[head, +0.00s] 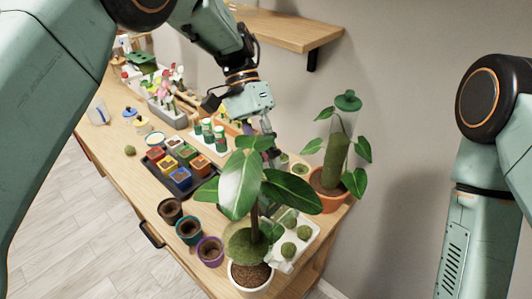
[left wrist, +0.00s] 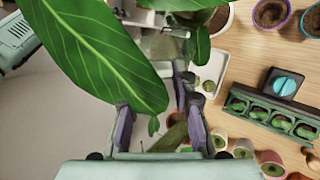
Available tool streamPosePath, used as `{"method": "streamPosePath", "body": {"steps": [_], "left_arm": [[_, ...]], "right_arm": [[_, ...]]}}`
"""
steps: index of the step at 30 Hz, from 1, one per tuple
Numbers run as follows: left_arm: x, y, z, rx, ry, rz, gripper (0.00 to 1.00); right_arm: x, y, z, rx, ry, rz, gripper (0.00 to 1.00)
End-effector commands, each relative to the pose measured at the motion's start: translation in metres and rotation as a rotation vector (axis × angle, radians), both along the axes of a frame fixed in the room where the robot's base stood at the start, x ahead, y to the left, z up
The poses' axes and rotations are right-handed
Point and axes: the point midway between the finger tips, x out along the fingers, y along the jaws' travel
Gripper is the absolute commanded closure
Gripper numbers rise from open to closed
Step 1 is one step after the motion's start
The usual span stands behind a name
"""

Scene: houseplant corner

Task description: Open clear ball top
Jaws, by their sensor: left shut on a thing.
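The large-leaved plant (head: 240,182) stands in a white pot (head: 250,281) near the table's front end. A clear ball (head: 246,244) with green moss inside sits around its stem below the leaves. My left gripper (head: 269,148) reaches down behind the leaves, so its fingertips are hidden in the head view. In the left wrist view its right finger (left wrist: 184,92) shows, while a big leaf (left wrist: 85,50) covers much of the left one. The gripper is shut at the ball's top, a pale grey-green piece (left wrist: 160,46); the contact is mostly hidden. My right gripper is out of view.
A white tray with moss balls (head: 289,250) lies beside the pot. A climbing plant in a terracotta pot (head: 328,198) stands behind. Empty coloured pots (head: 189,230) line the front edge, near a black tray of seedling pots (head: 180,180). A wooden shelf (head: 285,28) juts out above.

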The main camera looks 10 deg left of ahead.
Motion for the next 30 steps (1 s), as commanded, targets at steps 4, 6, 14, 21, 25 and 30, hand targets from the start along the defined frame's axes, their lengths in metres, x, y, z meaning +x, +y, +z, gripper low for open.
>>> {"method": "streamPosePath", "body": {"steps": [4,6,14,21,25,30], "left_arm": [[0.0,0.0,-0.001,0.0,-0.001,0.002,1.0],[0.0,0.0,-0.001,-0.001,0.0,0.002,1.0],[0.002,-0.001,-0.001,0.001,0.0,0.001,0.57],[0.003,-0.001,-0.001,0.0,0.0,0.0,0.51],[0.003,-0.001,0.0,0.0,0.0,0.0,0.51],[0.012,0.004,0.012,-0.003,-0.003,-0.001,0.51]], "right_arm": [[0.0,0.0,0.0,0.0,0.0,0.0,0.62],[0.0,0.0,0.0,0.0,0.0,0.0,0.62],[0.0,0.0,0.0,0.0,0.0,0.0,0.62],[0.0,0.0,0.0,0.0,0.0,0.0,0.62],[0.0,0.0,0.0,0.0,0.0,0.0,0.62],[0.0,0.0,0.0,0.0,0.0,0.0,0.62]]}}
